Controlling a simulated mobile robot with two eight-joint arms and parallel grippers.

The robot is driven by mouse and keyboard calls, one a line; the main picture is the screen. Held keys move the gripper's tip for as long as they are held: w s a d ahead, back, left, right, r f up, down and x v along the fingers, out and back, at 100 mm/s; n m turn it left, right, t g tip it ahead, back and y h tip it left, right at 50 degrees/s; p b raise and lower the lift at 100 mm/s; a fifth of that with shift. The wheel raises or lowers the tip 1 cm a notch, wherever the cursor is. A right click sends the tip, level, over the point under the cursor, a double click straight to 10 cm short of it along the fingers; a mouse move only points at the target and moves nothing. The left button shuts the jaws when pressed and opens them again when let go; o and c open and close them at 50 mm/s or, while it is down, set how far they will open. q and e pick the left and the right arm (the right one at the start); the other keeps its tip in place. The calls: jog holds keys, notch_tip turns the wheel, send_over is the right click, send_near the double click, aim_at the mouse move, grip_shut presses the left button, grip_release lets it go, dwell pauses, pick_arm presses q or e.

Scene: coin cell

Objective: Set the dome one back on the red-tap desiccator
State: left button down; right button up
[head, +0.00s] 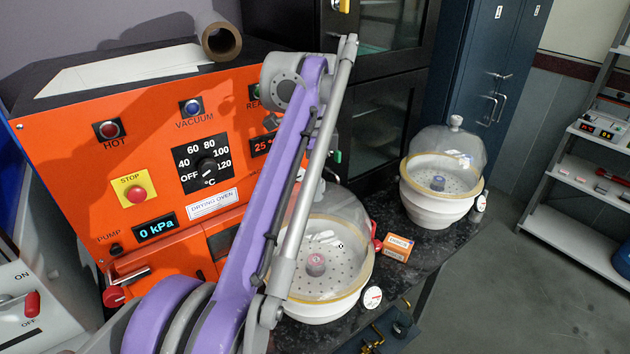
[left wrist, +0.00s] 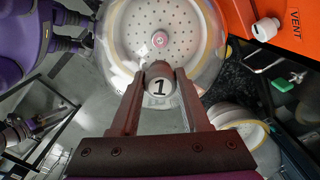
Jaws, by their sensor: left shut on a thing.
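My left gripper (left wrist: 160,72) is shut on the round knob (left wrist: 160,88) marked 1 of a clear dome. In the left wrist view the dome (left wrist: 112,50) spreads beyond the fingers, over a perforated plate with a small pink-topped item in the middle. In the head view the clear dome (head: 347,205) is over the near white desiccator base (head: 325,308), which has a tan rim. A red tap (head: 377,245) shows at its right side. My purple arm hides the knob, the gripper and the left side. I cannot tell whether the dome touches the rim.
A second domed desiccator (head: 430,208) stands further back right. A small orange box (head: 397,247) lies between the two, and a dial gauge (head: 372,298) is by the near base. The orange drying oven (head: 100,190) stands close on the left. Open floor lies right.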

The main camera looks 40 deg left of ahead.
pick_arm(q)
jog(key=shift+f+b, duration=0.3)
jog(key=shift+f, duration=0.3)
pick_arm(e)
jog(key=shift+s+f, duration=0.1)
jog(key=shift+f, duration=0.25)
pick_arm(q)
jog(key=shift+c, duration=1.5)
grip_release()
notch_tip(320, 180, up, 11)
jog(key=p, duration=0.3)
jog(key=shift+p, duration=0.35)
jog(key=shift+f, duration=0.1)
pick_arm(e)
jog(key=r, duration=0.1)
jog(key=w+r, duration=0.1)
jog(key=r, duration=0.3)
jog(key=shift+w, duration=0.4)
pick_arm(q)
jog(key=shift+s, duration=0.1)
pick_arm(e)
jog(key=shift+s, duration=0.15)
